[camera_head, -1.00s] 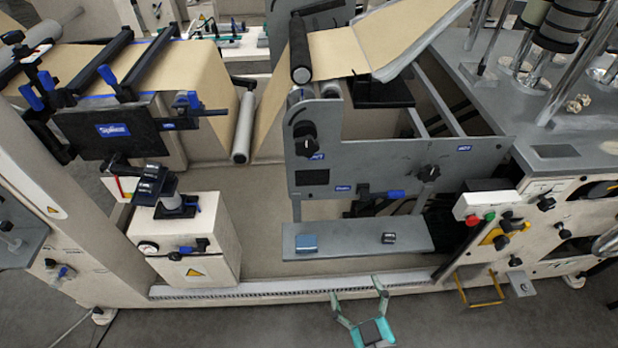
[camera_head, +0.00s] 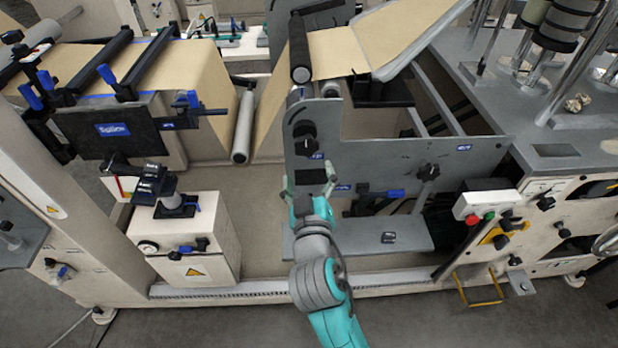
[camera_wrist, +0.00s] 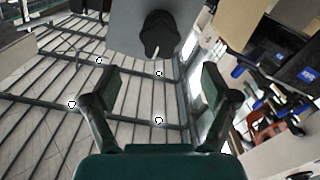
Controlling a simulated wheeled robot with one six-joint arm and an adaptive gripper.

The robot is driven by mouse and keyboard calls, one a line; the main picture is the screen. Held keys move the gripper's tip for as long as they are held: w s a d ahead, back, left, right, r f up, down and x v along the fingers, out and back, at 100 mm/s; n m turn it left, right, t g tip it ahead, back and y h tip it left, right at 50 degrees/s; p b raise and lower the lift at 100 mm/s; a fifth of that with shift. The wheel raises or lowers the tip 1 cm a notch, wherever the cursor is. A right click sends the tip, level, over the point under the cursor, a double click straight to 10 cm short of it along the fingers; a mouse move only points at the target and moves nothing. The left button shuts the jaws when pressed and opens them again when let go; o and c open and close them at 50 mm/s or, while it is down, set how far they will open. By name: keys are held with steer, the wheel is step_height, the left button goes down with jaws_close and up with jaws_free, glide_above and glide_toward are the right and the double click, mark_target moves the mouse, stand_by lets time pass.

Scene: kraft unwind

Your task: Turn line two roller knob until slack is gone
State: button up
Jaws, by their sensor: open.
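A black knob (camera_head: 305,137) sits on the left part of the upright grey plate (camera_head: 370,155), below the dark roller end. A second black knob (camera_head: 429,172) sits on the plate's right side. The small blue labels are too small to read, so I cannot tell which knob is line two's. My gripper (camera_head: 309,180) is in front of the plate, just below the left knob, with its fingers spread and empty. In the wrist view a black knob (camera_wrist: 160,35) with a white mark lies beyond my open fingertips (camera_wrist: 160,75), apart from them.
A grey shelf (camera_head: 410,236) with a small black item (camera_head: 388,237) juts out under the plate; my arm covers its left part. Brown paper web (camera_head: 335,52) runs over the roller (camera_head: 300,62). A control box (camera_head: 487,205) with red and green buttons stands right.

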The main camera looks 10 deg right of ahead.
mark_target(306, 149)
steer(key=shift+w+d, duration=0.15)
steer(key=shift+w, duration=1.45)
steer(key=shift+w+d, duration=0.15)
steer(key=shift+w, duration=1.45)
steer(key=shift+w+d, duration=0.15)
steer(key=shift+w, duration=1.45)
